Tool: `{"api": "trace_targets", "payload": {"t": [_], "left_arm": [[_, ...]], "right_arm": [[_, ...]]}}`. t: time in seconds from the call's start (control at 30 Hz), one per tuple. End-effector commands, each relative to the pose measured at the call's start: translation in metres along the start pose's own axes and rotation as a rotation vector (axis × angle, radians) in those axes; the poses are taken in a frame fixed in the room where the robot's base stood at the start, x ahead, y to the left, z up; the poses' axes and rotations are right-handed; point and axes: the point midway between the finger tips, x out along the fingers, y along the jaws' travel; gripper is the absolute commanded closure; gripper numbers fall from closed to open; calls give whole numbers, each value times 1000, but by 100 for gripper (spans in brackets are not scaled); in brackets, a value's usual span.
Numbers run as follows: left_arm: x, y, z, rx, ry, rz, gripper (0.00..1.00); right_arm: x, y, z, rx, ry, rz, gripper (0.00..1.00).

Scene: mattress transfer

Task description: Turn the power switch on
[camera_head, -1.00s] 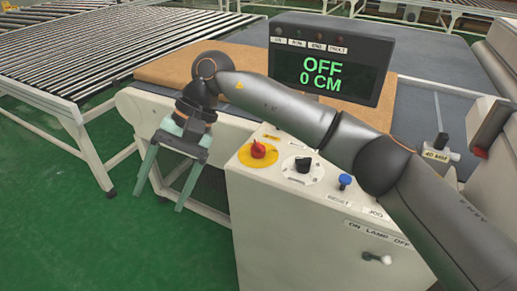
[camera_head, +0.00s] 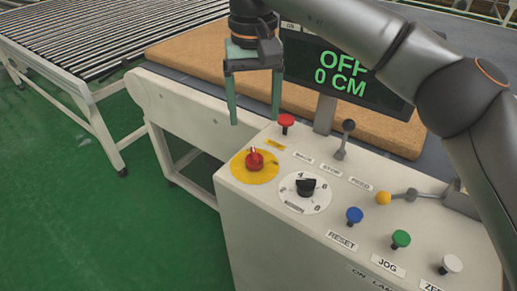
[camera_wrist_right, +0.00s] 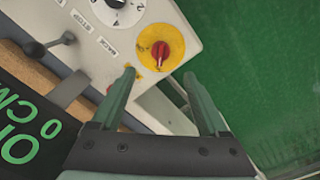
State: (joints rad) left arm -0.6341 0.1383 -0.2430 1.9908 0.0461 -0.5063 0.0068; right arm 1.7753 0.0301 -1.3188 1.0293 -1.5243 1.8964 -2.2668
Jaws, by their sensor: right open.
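The red power switch (camera_head: 254,158) sits on a round yellow plate (camera_head: 243,172) at the left of the control panel. It also shows in the right wrist view (camera_wrist_right: 160,51), ahead of the fingers. My right gripper (camera_head: 254,122) is open and empty, its green fingers pointing down, above and behind the red switch and apart from it. In the right wrist view the gripper (camera_wrist_right: 158,78) has its fingers spread, with the panel edge between them. The display (camera_head: 345,72) reads OFF and 0 CM; my right arm covers part of it. My left gripper is not in view.
A roller conveyor (camera_head: 100,38) stands at the left. Green floor (camera_head: 110,225) is clear.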

Motion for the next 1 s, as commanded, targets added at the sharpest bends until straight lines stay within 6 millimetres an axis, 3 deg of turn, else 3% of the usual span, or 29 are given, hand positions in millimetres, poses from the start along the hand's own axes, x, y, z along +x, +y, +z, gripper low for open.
{"api": "trace_targets", "payload": {"t": [0.3, 0.5, 0.7, 0.97, 1.0], "left_arm": [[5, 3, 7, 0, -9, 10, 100], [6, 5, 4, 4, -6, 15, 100], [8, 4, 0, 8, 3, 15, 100], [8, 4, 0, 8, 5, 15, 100], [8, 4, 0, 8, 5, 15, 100]], "right_arm": [[68, 0, 0, 1, -2, -1, 23], [97, 0, 0, 2, 0, -1, 23], [109, 0, 0, 2, 2, -1, 23], [110, 0, 0, 2, 3, -1, 23], [110, 0, 0, 2, 3, -1, 26]]}}
